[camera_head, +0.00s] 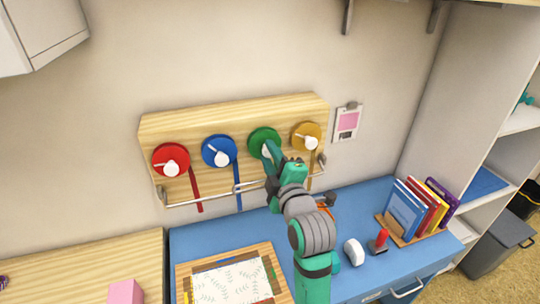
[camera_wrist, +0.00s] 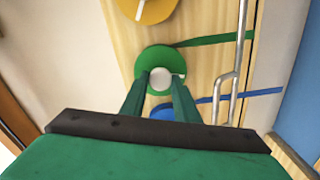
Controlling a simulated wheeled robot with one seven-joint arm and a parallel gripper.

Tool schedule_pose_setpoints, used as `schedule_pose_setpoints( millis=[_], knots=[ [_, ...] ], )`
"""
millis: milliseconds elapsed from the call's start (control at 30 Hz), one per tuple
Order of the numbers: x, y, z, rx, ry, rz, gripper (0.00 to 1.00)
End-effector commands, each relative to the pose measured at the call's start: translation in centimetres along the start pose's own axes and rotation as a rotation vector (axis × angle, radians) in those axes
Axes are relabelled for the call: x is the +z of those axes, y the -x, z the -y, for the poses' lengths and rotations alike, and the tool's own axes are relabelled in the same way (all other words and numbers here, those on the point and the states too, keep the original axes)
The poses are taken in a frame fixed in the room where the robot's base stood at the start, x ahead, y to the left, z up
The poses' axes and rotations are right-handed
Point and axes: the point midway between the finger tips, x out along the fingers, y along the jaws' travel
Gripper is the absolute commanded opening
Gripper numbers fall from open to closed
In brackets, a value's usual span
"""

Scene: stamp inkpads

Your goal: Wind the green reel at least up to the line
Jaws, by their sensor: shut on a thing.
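The green reel (camera_head: 262,137) is mounted on a wooden wall board, third from the left, and shows in the wrist view (camera_wrist: 152,60) with a white round knob (camera_wrist: 161,78). My gripper (camera_wrist: 161,84) is at the reel's face with its fingers on either side of the knob, shut on it. In the head view my gripper (camera_head: 270,152) covers the lower part of the green reel. A green ribbon (camera_wrist: 215,40) runs from the reel to the metal bar (camera_wrist: 236,65). I cannot tell from these views where its end is relative to a line.
Red (camera_head: 171,160), blue (camera_head: 219,151) and yellow (camera_head: 306,136) reels with white handles share the board. The blue desk (camera_head: 215,235) below holds a framed tray (camera_head: 235,280), a red-handled stamp (camera_head: 380,240), a white object (camera_head: 354,252) and books (camera_head: 405,210).

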Motion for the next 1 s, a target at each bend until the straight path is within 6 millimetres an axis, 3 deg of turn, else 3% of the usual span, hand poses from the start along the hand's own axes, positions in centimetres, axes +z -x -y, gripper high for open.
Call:
schedule_pose_setpoints(
  millis=[400,1000],
  knots=[
    [-0.04,0.03,0.20,-0.003,0.212,-0.001,0.06],
    [-0.06,0.01,0.26,-0.004,0.250,-0.002,0.06]
  ],
)
